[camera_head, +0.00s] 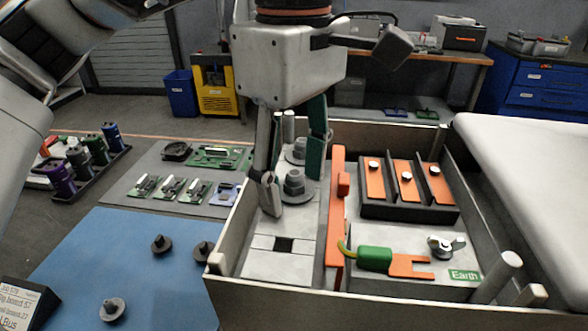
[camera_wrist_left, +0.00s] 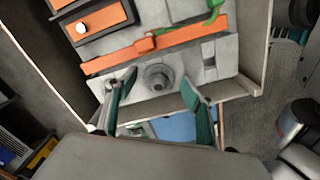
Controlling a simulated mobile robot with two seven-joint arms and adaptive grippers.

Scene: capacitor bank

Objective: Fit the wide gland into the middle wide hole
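A wide grey gland (camera_head: 294,187) stands upright on the pale plate (camera_head: 262,264) in the bank box, at about the plate's middle; it also shows in the left wrist view (camera_wrist_left: 157,77). Its base hides any hole under it. A second grey gland (camera_head: 298,151) stands behind it, partly hidden by a finger. A square hole (camera_head: 284,244) is open at the plate's near end. My left gripper (camera_head: 293,178) points down with its fingers spread on either side of the middle gland. In the left wrist view (camera_wrist_left: 156,98), gaps show between fingers and gland. My right gripper is out of view.
An orange bar (camera_head: 336,215) runs along the plate's right side, by a green-handled earth lead (camera_head: 375,258) and a wing nut (camera_head: 445,246). The box wall (camera_head: 222,232) stands close at left. Several dark glands (camera_head: 160,243) lie on the blue mat (camera_head: 92,250).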

